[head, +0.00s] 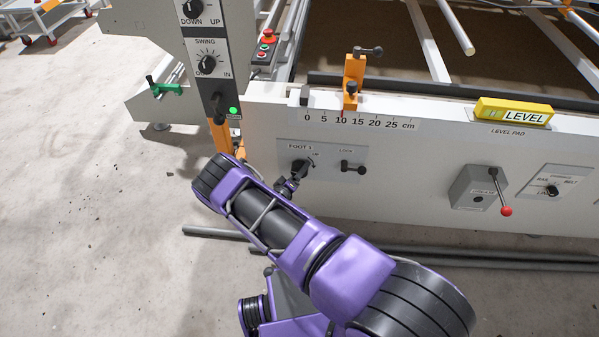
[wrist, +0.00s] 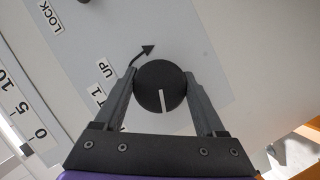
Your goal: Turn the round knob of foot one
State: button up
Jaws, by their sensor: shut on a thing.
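The round black knob of foot one (wrist: 160,84) has a white pointer line on its face. In the wrist view the line points down, toward the gripper's palm. An arrow and the label UP are printed beside it on the grey panel (wrist: 215,40). My gripper (wrist: 163,88) is shut on the knob, one finger on each side. In the head view the knob (head: 299,167) sits on the panel under the label FOOT 1, and my gripper (head: 290,184) reaches it from below, partly hidden by my arm.
A black lock handle (head: 352,167) is just right of the knob. Farther right are a grey box with a red-tipped lever (head: 505,210) and a yellow level (head: 514,111). An orange clamp (head: 353,80) stands above the cm scale. Grey pipes (head: 480,259) lie on the floor.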

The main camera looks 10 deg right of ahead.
jog(key=shift+n, duration=0.6)
jog(key=shift+h, duration=0.4)
jog(key=o, duration=1.3)
jog(key=p+v, duration=0.1)
jog(key=v, duration=1.6)
jog(key=shift+s, duration=0.3)
